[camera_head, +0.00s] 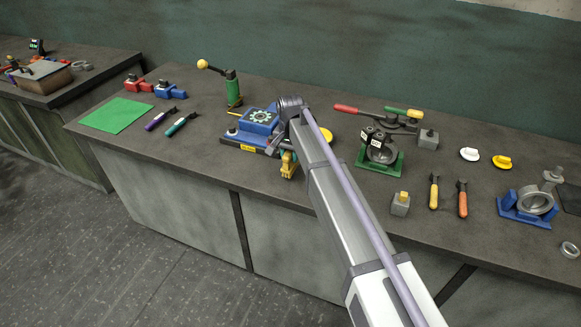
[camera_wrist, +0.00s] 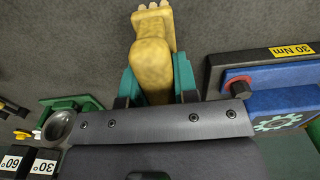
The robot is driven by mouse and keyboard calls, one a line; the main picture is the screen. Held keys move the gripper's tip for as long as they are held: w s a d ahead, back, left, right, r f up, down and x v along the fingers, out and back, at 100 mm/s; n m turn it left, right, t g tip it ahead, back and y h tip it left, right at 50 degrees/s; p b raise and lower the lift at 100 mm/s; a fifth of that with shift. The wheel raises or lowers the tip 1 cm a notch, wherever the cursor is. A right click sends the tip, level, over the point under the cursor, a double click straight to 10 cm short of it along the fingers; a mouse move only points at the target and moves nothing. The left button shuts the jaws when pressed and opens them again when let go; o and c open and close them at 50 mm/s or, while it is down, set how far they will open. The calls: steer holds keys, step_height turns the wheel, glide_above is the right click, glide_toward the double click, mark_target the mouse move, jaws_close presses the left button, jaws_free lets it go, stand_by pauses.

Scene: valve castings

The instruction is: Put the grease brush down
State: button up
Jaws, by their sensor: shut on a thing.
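The grease brush, a mottled yellow piece with a pale knobbly end, is in my gripper (camera_wrist: 158,82). In the wrist view the brush (camera_wrist: 152,60) sits between the two teal fingers, its pale end pointing away from the wrist. In the head view the brush (camera_head: 288,164) shows in front of the blue fixture, near the bench's front edge. My arm hides most of my gripper there. I cannot tell whether the brush touches the bench top (camera_head: 330,95).
The blue gear-marked fixture (camera_head: 258,118) stands close beside my gripper. A green fixture (camera_head: 365,160) with a casting is to the right. A green mat (camera_head: 116,115) and two handled tools lie left. Bare bench top lies between those tools and the blue fixture.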

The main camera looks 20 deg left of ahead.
step_height(320, 180, down, 3)
steer(key=shift+r+b, duration=0.1)
steer(key=shift+b, duration=0.5)
steer(key=shift+r, duration=0.25)
steer(key=shift+c, duration=0.3)
steer(key=shift+f, duration=0.2)
steer(key=o, duration=0.9)
step_height(320, 180, up, 13)
steer(key=p, duration=1.2)
steer(key=shift+f+p, duration=0.15)
steer(key=shift+p, duration=0.25)
steer(key=shift+f, duration=0.15)
